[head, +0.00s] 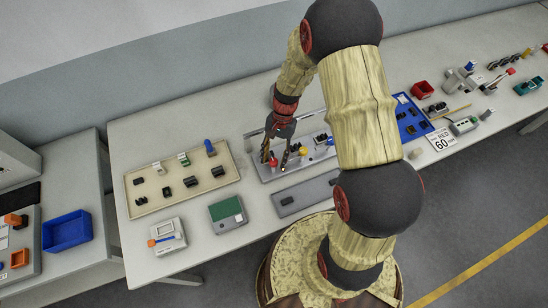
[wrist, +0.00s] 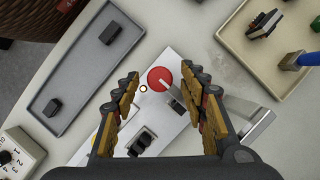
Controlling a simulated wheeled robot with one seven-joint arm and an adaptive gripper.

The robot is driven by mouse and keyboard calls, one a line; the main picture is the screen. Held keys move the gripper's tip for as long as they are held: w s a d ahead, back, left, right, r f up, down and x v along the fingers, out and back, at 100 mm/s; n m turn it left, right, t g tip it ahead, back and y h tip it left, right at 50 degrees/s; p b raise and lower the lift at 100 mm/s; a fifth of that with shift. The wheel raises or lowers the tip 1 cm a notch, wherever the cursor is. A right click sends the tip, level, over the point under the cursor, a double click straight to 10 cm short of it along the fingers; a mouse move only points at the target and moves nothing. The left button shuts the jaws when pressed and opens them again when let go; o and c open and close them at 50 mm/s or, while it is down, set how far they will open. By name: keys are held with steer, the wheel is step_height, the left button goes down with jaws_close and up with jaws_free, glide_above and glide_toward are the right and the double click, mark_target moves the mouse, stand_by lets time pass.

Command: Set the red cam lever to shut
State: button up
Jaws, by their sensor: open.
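The red cam lever shows in the wrist view as a round red part (wrist: 160,79) with a grey piece beside it, on a pale fixture plate (wrist: 172,58). In the head view a bit of its red (head: 273,161) shows between my fingers. My gripper (wrist: 160,70) is open, one finger on each side of the red part, with visible space on both sides and nothing held. In the head view my gripper (head: 275,157) points down over the left end of the fixture. I cannot tell the exact height of the fingertips or the lever's setting.
A grey tray (head: 318,186) with dark pieces lies in front of the fixture. A beige tray (head: 150,204) with several connectors is to its left. Black blocks (wrist: 142,142) stand on the fixture near my left finger. A blue tray (head: 405,128) lies at right.

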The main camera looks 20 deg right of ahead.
steer(key=v, duration=1.1)
steer(key=shift+r, duration=0.4)
steer(key=shift+w, duration=0.1)
steer(key=s+a+r+n+t+h+b, duration=0.3)
steer(key=s+r+n+t+b, duration=0.5)
steer(key=s+r+b, duration=0.3)
steer(key=s+r+n, duration=0.1)
steer(key=s+r, duration=0.2)
steer(key=s, duration=0.3)
steer(key=shift+a+t+b, duration=0.3)
steer(key=shift+t+b, duration=0.1)
